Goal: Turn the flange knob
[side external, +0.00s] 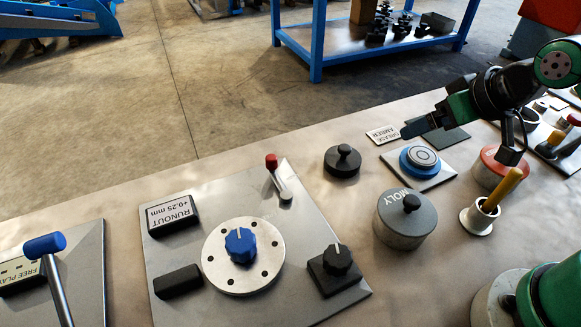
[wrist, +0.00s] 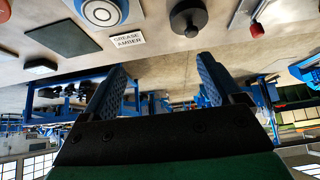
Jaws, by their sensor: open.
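The flange knob (side external: 241,246) is blue with a white line on top. It sits in the middle of a round silver flange (side external: 220,271) with several dark holes, on a grey plate in the side external view. It is not seen in the wrist view. My gripper (side external: 410,130) is at the upper right of the side external view, above the bench and well away from the knob. In the wrist view my gripper (wrist: 163,78) has its two blue fingers apart with nothing between them.
The plate also holds a RUNOUT +0.25 mm display (side external: 173,214), a red-tipped lever (side external: 277,176) and a black knob (side external: 337,260). A MOLY canister (side external: 401,230), a black knobbed disc (side external: 342,163) and a blue-ringed button (side external: 420,160) stand to the right. A blue-handled lever (side external: 46,246) stands left.

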